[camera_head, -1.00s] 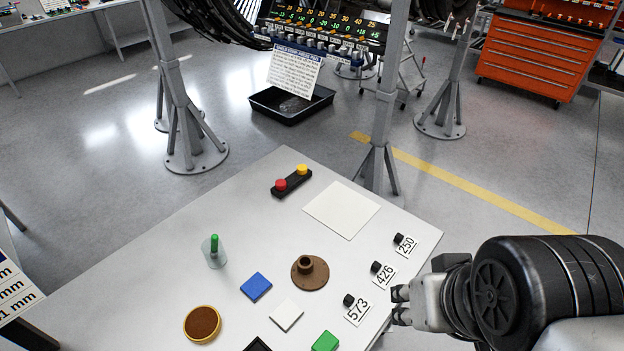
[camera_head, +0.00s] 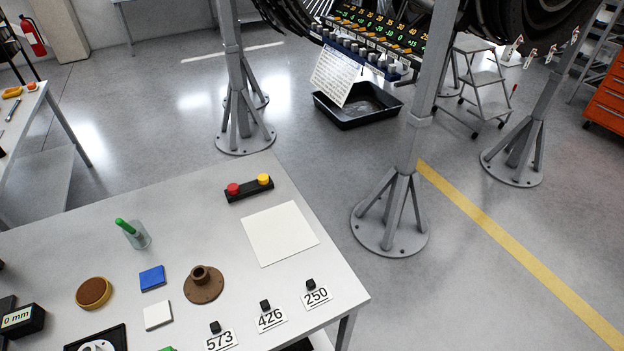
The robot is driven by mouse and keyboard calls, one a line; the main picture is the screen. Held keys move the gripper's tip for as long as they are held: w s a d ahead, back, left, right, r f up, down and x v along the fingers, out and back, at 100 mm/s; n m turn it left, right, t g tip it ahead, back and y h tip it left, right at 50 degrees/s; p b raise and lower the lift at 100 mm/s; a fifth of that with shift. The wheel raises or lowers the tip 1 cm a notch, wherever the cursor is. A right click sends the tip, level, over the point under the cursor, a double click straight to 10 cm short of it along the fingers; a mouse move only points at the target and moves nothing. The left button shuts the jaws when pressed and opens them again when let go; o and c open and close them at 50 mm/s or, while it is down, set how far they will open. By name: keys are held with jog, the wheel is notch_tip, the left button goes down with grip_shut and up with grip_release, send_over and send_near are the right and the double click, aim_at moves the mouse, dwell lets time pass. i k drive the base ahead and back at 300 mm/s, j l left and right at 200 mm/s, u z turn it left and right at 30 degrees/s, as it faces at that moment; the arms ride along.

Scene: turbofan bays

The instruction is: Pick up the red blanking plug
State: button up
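A round red plug (camera_head: 233,189) sits at the left end of a small black holder (camera_head: 249,190), near the far edge of the grey table. A round yellow plug (camera_head: 264,180) sits at the holder's right end. Both stand apart from the other table items, and nothing covers them. My gripper does not show in the current view.
The table (camera_head: 185,225) also carries a white sheet (camera_head: 280,234), a brown flanged part (camera_head: 203,284), a blue block (camera_head: 152,278), a white block (camera_head: 158,315), a green-topped clear cup (camera_head: 138,236) and numbered cards (camera_head: 271,319). A grey stand (camera_head: 390,225) rises beyond its right edge.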

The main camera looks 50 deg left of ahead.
aim_at(233, 188)
jog(key=i+l+u, duration=0.2)
jog(key=i, duration=0.25)
jog(key=i+u, duration=0.25)
jog(key=i, duration=0.25)
jog(key=i+l+u, duration=0.2)
jog(key=i, duration=0.25)
jog(key=i+l+u, duration=0.2)
jog(key=i+l, duration=0.2)
jog(key=i+j+u, duration=0.25)
jog(key=u, duration=0.25)
jog(key=i+j+u, duration=0.15)
jog(key=i+u, duration=0.15)
jog(key=u, duration=0.15)
jog(key=i+u, duration=0.25)
jog(key=u, duration=0.25)
jog(key=i+u, duration=0.3)
jog(key=u, duration=0.15)
jog(key=i+l+u, duration=0.2)
jog(key=u, duration=0.3)
jog(key=i+u, duration=0.4)
jog(key=i+l+u, duration=0.1)
jog(key=i+u, duration=0.3)
jog(key=i+l+u, duration=0.25)
jog(key=u, duration=0.15)
jog(key=i, duration=0.1)
